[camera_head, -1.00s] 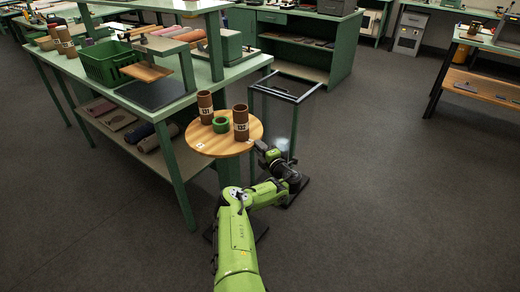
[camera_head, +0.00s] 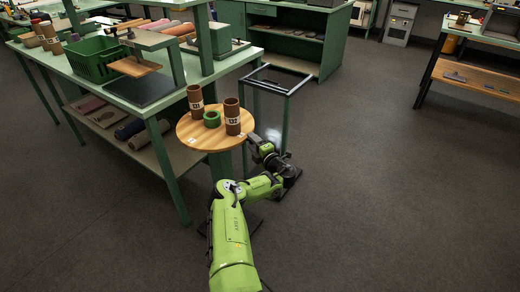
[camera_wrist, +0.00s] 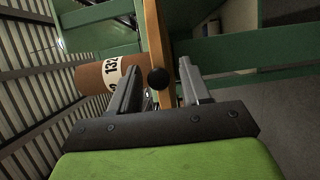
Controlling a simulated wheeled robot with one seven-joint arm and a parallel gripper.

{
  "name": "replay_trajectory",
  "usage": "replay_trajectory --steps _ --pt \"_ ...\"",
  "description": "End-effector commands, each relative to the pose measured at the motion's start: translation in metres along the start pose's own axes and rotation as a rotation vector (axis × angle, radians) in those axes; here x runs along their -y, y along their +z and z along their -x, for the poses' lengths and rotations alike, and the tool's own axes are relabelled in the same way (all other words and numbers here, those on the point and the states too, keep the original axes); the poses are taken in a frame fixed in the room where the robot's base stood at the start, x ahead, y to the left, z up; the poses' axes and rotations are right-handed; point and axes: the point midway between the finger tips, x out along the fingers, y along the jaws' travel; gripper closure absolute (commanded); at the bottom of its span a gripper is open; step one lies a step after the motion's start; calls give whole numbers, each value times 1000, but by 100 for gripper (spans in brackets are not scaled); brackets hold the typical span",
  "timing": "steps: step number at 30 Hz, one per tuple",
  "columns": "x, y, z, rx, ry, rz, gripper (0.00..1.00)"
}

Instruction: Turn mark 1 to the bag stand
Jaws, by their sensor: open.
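A round wooden turntable (camera_head: 208,143) stands at the corner of the green table. Two brown tubes, 131 (camera_head: 195,103) and 132 (camera_head: 233,120), stand on it with a green ring (camera_head: 211,119) between them. A small white mark (camera_head: 191,140) is on its near left rim; its number is too small to read. An open black-topped frame (camera_head: 281,80), perhaps the bag stand, is behind right of it. My gripper (camera_wrist: 158,72) is open at the turntable's right edge. In the wrist view, a dark round knob (camera_wrist: 158,79) on the wooden edge (camera_wrist: 155,35) lies between the fingers, with tube 132 at left.
The green table (camera_head: 150,108) holds a green crate (camera_head: 92,60) and a press-like stand, with rolls on its lower shelf. A green cabinet (camera_head: 290,45) stands behind. Another bench (camera_head: 475,80) is at far right. The floor at right is clear.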

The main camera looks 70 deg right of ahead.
Motion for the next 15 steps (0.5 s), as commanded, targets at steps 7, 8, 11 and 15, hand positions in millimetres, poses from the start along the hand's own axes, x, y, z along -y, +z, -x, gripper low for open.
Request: replay_trajectory --steps 7,8,11,15 --pt "-5 3 66 11 -1 -4 53" --pt "-5 2 74 9 -1 -4 53" --pt "-5 1 103 8 0 -4 53" --pt "-8 0 128 -1 -2 -2 53"
